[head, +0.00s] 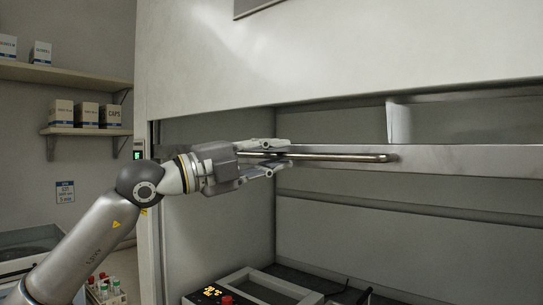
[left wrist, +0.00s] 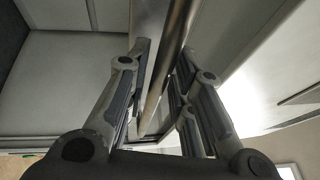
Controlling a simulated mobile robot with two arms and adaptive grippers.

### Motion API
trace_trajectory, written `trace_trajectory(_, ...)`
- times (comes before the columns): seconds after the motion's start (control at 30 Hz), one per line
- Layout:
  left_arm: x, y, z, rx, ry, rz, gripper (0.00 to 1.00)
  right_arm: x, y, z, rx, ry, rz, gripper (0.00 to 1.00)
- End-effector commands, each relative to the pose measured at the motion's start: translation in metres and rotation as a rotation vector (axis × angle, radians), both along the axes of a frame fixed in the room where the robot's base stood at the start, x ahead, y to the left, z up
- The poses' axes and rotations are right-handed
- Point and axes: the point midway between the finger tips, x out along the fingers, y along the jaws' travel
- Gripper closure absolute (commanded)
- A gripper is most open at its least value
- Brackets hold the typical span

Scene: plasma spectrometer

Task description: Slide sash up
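The sash (head: 450,158) is a grey metal frame across the fume hood opening, with a long horizontal bar handle (head: 345,157) on its front. The sash's lower edge is well above the work surface. My left gripper (head: 275,157) is at the left part of the handle, one finger above the bar and one below. In the left wrist view the handle (left wrist: 158,90) runs between the two fingers of the left gripper (left wrist: 164,55), and gaps show beside it. The fingers look open around the bar, not closed on it. My right gripper is not in view.
The hood's upper front panel (head: 330,50) is above. Shelves with boxes (head: 85,113) hang at left.

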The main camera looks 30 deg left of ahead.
Motion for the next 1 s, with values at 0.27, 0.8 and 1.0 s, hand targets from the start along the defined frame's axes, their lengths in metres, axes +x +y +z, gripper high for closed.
trace_trajectory(0.27,0.000,0.000,0.001,-0.001,-0.002,0.001,0.66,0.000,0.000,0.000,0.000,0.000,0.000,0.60)
trace_trajectory(0.8,-0.036,0.021,-0.009,0.004,0.003,0.003,0.66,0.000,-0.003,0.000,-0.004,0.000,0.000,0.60)
trace_trajectory(1.0,-0.052,0.028,-0.011,0.003,0.003,0.005,0.66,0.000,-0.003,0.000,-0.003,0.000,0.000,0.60)
